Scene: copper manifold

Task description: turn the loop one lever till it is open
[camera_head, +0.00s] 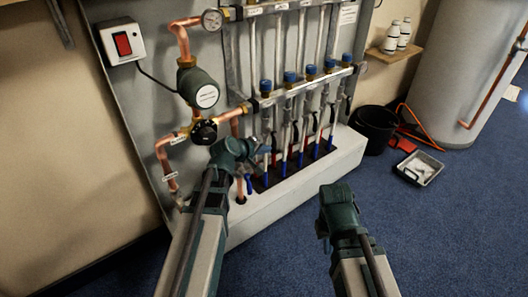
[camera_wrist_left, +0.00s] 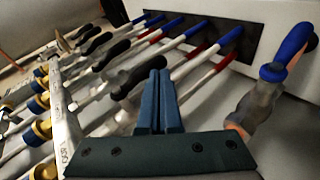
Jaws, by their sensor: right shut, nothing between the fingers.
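The manifold's lower bar (camera_head: 300,90) carries several blue-capped loops, with black levers on the pipes below it. The loop labels are too small to read. The lever nearest my left gripper, at the left end of the row, shows as a black handle (camera_wrist_left: 132,78) in the left wrist view. My left gripper (camera_head: 262,148) is in front of the lower left pipes; in its wrist view its two fingers (camera_wrist_left: 160,98) lie together, empty, with the tips close to that handle. I cannot tell if they touch. My right gripper (camera_head: 325,222) is shut and empty, over the floor.
A blue-handled valve (camera_wrist_left: 290,48) is right of my left fingers in the wrist view. A pump (camera_head: 199,88) and black knob (camera_head: 204,132) stand left of the loops. A white plinth (camera_head: 300,187) lies below. A black bucket (camera_head: 375,128) and grey tray (camera_head: 420,168) are right.

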